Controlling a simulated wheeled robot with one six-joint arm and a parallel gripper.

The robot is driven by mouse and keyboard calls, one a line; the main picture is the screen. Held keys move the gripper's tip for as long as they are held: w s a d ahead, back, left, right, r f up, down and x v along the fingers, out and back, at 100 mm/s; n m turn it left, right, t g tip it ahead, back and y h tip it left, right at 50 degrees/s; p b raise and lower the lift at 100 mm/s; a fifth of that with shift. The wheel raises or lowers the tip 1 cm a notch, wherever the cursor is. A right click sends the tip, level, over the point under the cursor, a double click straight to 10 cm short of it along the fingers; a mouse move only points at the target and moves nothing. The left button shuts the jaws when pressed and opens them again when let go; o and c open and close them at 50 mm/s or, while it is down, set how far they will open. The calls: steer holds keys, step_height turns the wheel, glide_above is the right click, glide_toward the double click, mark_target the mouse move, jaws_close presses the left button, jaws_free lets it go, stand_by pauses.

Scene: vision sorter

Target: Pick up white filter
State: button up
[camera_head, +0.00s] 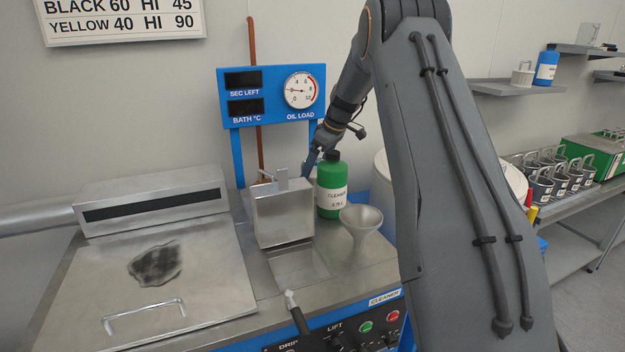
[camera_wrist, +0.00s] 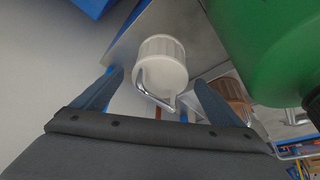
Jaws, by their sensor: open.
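The white filter (camera_wrist: 161,62) shows in the wrist view as a white ribbed cylinder with a bent metal handle on a grey metal surface. My gripper (camera_wrist: 158,77) is open, with one blue-grey finger on each side of the filter in the picture. I cannot tell how far the fingertips are from it, and no grip on it shows. In the head view my gripper (camera_head: 311,162) is low behind the metal box and beside the green bottle; the filter near it is hidden there. A similar white handled cup (camera_head: 522,76) stands on the wall shelf.
The green cleaner bottle (camera_head: 331,190) is close to my gripper and fills the wrist view's upper right (camera_wrist: 275,45). The metal box (camera_head: 283,215) and funnel (camera_head: 361,222) stand nearby. A blue gauge panel (camera_head: 272,94) rises behind. A brown object (camera_wrist: 232,97) shows below the bottle.

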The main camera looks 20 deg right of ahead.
mark_target(314, 171)
steer(key=shift+p+x, duration=0.55)
steer(key=shift+x, duration=1.2)
steer(key=c, duration=1.2)
